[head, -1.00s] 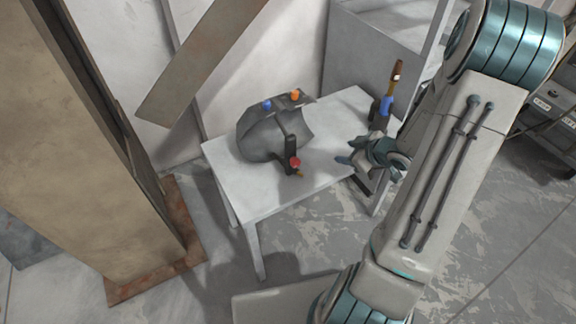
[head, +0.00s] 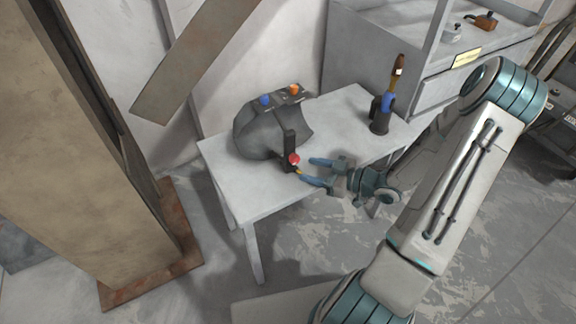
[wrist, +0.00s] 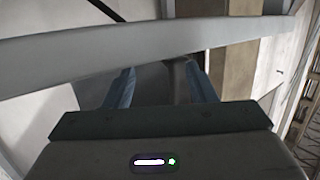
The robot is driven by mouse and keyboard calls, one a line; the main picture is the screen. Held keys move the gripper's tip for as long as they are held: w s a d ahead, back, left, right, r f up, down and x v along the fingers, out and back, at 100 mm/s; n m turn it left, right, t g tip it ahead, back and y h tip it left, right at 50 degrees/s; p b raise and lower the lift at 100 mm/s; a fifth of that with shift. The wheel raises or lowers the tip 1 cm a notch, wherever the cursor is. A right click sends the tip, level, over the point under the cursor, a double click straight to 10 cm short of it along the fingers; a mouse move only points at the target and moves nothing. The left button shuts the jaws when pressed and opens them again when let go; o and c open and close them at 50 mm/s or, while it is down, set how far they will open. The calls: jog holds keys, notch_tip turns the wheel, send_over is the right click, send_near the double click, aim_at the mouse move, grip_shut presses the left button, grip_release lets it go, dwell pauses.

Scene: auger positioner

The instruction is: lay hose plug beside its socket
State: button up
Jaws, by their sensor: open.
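A dark grey rounded machine (head: 262,133) sits on the white table, with a blue knob (head: 265,100) and an orange knob (head: 294,90) on its top plate. At its front right stands a black upright bracket (head: 289,148) bearing a red round part (head: 294,159) with a small brass tip below. I cannot tell for sure which part is the hose plug or its socket. My gripper (head: 312,172) is open with blue fingers, just right of the red part, pointing left over the table. In the wrist view my gripper (wrist: 160,78) has dark grey shapes between its fingers.
A black holder (head: 379,121) with a blue-and-brown handled tool stands at the table's back right. The white table (head: 262,195) is clear at its front left. A leaning board (head: 195,65), a tall brown panel (head: 90,160) and a grey cabinet (head: 375,60) surround it.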

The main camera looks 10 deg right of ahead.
jog(key=b+x, duration=0.1)
jog(key=x, duration=0.4)
jog(key=shift+w+a+b, duration=0.25)
jog(key=shift+b, duration=0.1)
jog(key=shift+c, duration=0.3)
